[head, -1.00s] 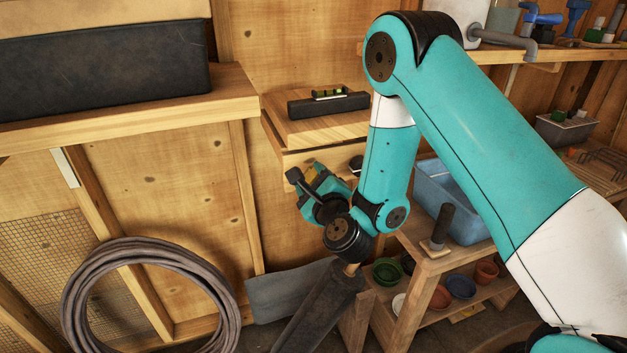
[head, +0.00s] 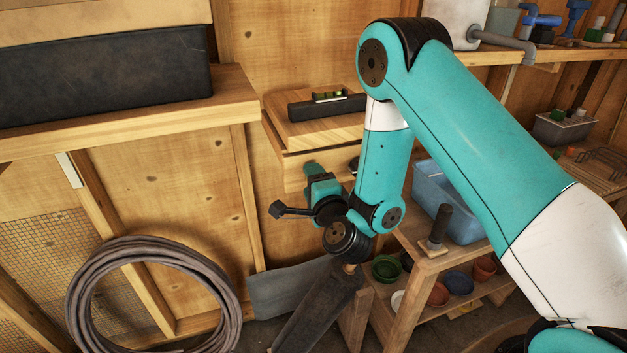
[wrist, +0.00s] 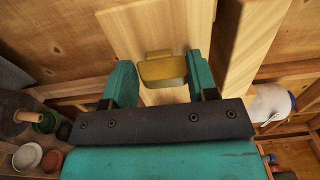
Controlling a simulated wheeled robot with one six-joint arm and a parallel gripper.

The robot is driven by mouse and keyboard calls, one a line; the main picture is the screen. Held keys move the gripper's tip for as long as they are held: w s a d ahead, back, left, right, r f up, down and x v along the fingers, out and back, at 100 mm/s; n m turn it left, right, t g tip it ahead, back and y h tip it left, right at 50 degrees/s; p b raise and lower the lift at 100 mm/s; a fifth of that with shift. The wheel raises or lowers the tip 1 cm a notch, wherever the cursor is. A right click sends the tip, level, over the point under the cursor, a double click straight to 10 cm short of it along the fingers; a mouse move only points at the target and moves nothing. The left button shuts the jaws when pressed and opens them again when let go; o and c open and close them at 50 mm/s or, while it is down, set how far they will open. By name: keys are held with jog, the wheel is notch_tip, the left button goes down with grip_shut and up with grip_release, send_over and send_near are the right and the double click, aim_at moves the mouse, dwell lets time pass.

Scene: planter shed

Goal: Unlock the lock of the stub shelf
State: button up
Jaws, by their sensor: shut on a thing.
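The stub shelf (head: 328,133) is a small wooden shelf on the plank wall, with a pale wooden front below its top. My gripper (head: 313,170) is at the left part of that front, in the head view. In the wrist view, its two teal fingers (wrist: 162,62) are shut on a brass-coloured lock part (wrist: 163,72), one finger on each side. The part sits against the pale wooden front (wrist: 150,25). I cannot tell whether it is a knob or a key, or whether the lock is open. In the head view the lock is hidden behind my gripper.
A black bar (head: 308,109) and a spirit level (head: 331,96) lie on the stub shelf. A larger shelf (head: 225,97) with a long dark box (head: 100,75) is at left. A hose coil (head: 150,250) hangs below it. A bench with a blue tub (head: 455,205) is at right.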

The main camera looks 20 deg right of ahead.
dwell(0.5)
jog(key=o, duration=0.9)
jog(key=shift+o, duration=0.2)
jog(key=shift+s, duration=0.15)
